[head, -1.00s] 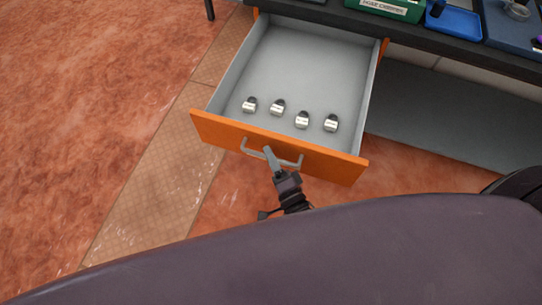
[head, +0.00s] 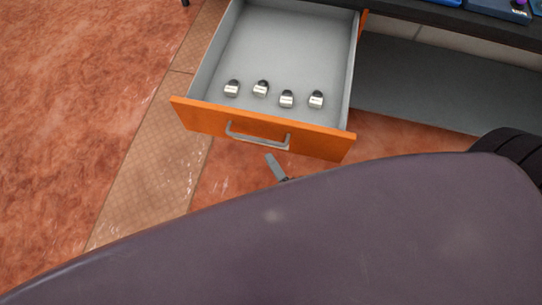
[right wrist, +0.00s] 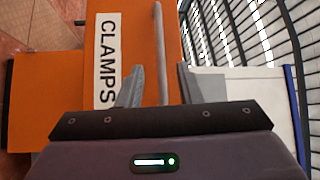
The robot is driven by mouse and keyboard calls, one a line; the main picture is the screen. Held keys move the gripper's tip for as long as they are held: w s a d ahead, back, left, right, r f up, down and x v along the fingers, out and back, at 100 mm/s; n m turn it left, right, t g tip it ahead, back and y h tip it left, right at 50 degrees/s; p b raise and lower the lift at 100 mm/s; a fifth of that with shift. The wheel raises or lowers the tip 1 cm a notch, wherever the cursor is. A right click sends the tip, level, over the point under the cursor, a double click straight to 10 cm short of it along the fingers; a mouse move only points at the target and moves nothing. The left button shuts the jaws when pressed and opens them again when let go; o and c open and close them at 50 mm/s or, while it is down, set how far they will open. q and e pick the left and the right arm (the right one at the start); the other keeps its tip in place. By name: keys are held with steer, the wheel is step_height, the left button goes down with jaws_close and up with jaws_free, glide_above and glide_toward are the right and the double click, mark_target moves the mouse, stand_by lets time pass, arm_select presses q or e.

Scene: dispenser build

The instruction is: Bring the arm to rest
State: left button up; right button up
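My right gripper (head: 273,167) shows in the head view as one grey finger just below the drawer handle (head: 258,141), apart from it. The rest of it is hidden behind my dark body. In the right wrist view my right gripper (right wrist: 160,72) has its two fingers spread apart with nothing gripped. The handle bar (right wrist: 159,30) shows between and beyond the fingers. The orange drawer (head: 325,145) is pulled open, with a "CLAMPS" label (right wrist: 106,55) on its front. My left gripper is in neither view.
Several small silver and black parts (head: 287,99) lie inside the drawer near its front. A dark worktop (head: 440,28) with a blue tray edge stands at the top right, over a grey lower shelf (head: 430,85). The reddish floor (head: 70,120) at left is clear.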

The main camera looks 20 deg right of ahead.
stand_by(0.3)
steer(key=s+f+n+g, duration=0.3)
steer(key=f+n+g, duration=0.1)
steer(key=f, duration=0.7)
steer(key=s+f+n+g, duration=0.3)
steer(key=f+n+g, duration=0.15)
steer(key=f, duration=0.75)
steer(key=s+d+f+n+g+h, duration=0.3)
steer(key=s+d+f+n+g, duration=0.5)
steer(key=s+d+f, duration=0.4)
steer(key=s+f+g, duration=0.1)
steer(key=s+f, duration=0.2)
steer(key=s, duration=0.1)
steer(key=shift+f+g+h, duration=0.15)
steer(key=shift+g+h, duration=0.2)
steer(key=shift+h, duration=0.05)
